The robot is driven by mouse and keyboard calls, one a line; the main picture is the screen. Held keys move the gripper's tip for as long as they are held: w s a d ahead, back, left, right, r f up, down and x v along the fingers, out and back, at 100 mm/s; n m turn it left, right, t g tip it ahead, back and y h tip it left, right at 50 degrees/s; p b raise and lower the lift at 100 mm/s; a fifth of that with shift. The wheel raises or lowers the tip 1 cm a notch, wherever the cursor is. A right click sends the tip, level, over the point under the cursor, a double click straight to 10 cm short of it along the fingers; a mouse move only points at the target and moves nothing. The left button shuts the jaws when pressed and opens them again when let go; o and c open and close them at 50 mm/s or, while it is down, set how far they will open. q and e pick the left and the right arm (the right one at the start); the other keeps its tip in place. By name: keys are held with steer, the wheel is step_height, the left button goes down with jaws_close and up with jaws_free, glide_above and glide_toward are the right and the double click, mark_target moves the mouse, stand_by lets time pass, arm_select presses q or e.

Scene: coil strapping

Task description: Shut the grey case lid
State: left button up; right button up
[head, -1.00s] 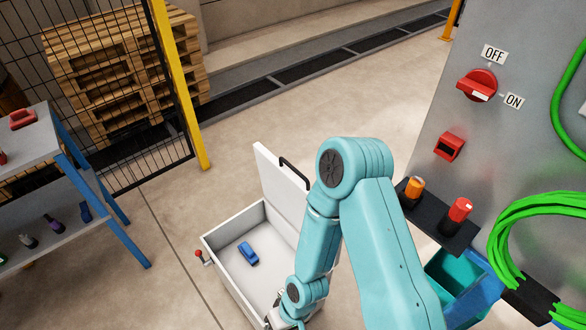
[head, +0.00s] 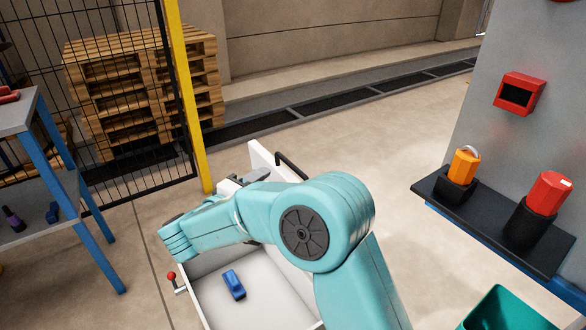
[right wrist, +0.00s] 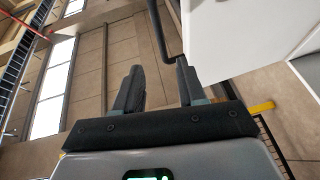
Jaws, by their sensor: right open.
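The grey case (head: 256,297) stands open, mostly behind my right arm. Its lid (head: 262,163) is raised, with a black handle (head: 291,166) on it. My right gripper (head: 243,181) is just left of the lid in the head view, partly hidden by its own arm. In the right wrist view, the gripper (right wrist: 158,88) is open, its two dark fingers apart. The black handle bar (right wrist: 160,32) shows beyond the fingertips, close to the right finger, with the pale lid (right wrist: 235,35) to its right. I cannot tell whether they touch. My left gripper is out of view.
A blue object (head: 234,285) lies inside the case, and a red-knobbed lever (head: 172,278) sticks out at its left side. A yellow fence post (head: 187,100) stands behind. A blue-legged bench (head: 50,160) is at left, a black shelf (head: 500,222) at right.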

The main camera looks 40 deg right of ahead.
mark_target(288, 165)
steer(key=x, duration=1.4)
steer(key=shift+f, duration=0.2)
jaws_close()
